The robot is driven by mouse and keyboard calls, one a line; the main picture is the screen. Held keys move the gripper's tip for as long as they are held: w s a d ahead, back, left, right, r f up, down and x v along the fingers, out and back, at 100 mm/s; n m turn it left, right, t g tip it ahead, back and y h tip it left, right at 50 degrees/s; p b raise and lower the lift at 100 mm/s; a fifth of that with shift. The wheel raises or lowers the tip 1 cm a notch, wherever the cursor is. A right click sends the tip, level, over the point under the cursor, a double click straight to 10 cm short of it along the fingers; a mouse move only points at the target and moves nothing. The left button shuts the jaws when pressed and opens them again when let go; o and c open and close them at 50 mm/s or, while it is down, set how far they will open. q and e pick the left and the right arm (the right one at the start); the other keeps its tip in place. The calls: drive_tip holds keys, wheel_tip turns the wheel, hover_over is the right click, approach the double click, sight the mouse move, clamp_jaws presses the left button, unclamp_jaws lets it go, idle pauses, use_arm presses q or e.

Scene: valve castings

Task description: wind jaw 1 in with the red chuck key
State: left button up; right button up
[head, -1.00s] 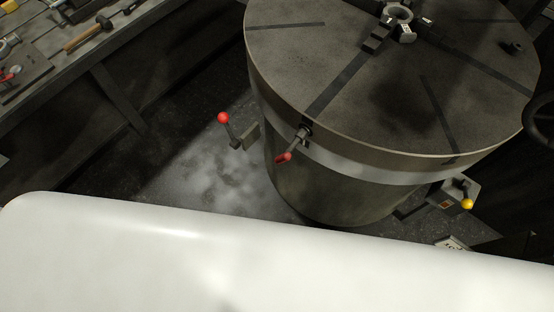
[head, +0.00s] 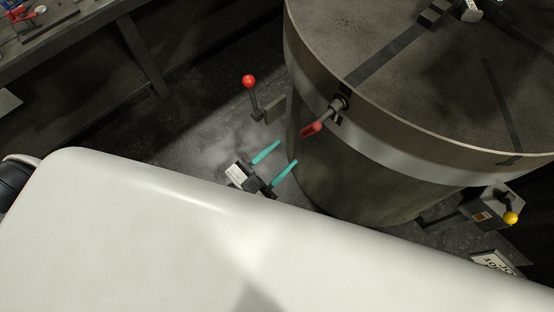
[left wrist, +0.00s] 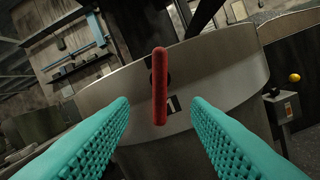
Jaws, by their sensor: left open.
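The red chuck key (head: 313,128) sticks out from a socket in the side of the round chuck table (head: 400,133), its red handle pointing toward me. A jaw (head: 437,13) shows partly at the top edge of the head view, cut off there. My left gripper (head: 280,158) is open and empty, below and to the left of the key handle in the head view. In the left wrist view the red handle (left wrist: 160,85) stands upright ahead, between the two teal fingers in the picture and beyond their tips (left wrist: 160,102). My right gripper is not in view.
A lever with a red ball (head: 249,82) stands left of the chuck table. A control box with a yellow knob (head: 510,217) stands at its right. A workbench (head: 92,24) with tools is at the upper left. Floor shows between bench and table.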

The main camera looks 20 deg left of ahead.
sight(306, 133)
use_arm(q)
drive_tip(key=shift+x, duration=4.95)
clamp_jaws()
